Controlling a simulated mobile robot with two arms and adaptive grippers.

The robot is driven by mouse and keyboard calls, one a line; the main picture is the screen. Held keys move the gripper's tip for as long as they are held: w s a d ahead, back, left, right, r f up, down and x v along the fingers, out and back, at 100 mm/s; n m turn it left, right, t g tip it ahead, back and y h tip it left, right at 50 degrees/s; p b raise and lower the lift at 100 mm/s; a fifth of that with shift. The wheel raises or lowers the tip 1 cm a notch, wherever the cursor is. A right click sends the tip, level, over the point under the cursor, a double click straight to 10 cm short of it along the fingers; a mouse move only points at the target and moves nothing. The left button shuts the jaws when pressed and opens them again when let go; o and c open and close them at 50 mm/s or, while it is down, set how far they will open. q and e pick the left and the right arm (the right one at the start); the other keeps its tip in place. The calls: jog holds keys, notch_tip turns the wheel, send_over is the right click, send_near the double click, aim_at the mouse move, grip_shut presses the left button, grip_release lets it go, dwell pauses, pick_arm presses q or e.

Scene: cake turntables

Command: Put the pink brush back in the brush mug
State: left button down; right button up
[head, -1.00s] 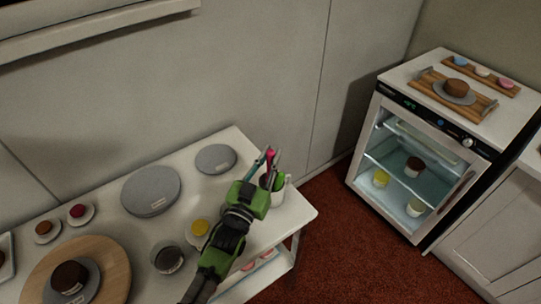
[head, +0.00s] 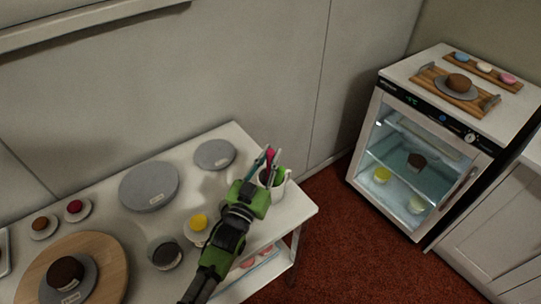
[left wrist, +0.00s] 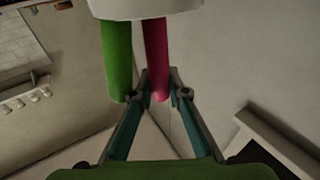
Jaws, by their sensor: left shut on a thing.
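The pink brush (left wrist: 156,50) is between the fingertips of my left gripper (left wrist: 160,82), which is shut on its handle. In the head view the pink brush (head: 271,156) shows as a small tip by my left gripper (head: 266,158). The white brush mug (head: 277,188) stands near the table's right end, partly hidden by the gripper. In the left wrist view the mug (left wrist: 145,8) is at the top edge. The pink handle and the green brush (left wrist: 116,60) run side by side to its rim; their far ends are hidden. My right gripper is not in view.
On the table (head: 305,211) are grey discs (head: 150,187), a dark jar (head: 165,255), a yellow item (head: 199,222) and a wooden turntable (head: 110,262) with a brown cake. A glass-door fridge (head: 410,170) stands right, across open red floor (head: 330,235).

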pick_arm(q)
jog(key=shift+s+f, duration=0.1)
jog(key=shift+f, duration=0.35)
jog(key=c, duration=1.9)
grip_release()
notch_tip(320, 180, up, 10)
jog(key=p, duration=0.8)
jog(key=shift+r+p, duration=0.15)
jog(key=shift+p, duration=0.2)
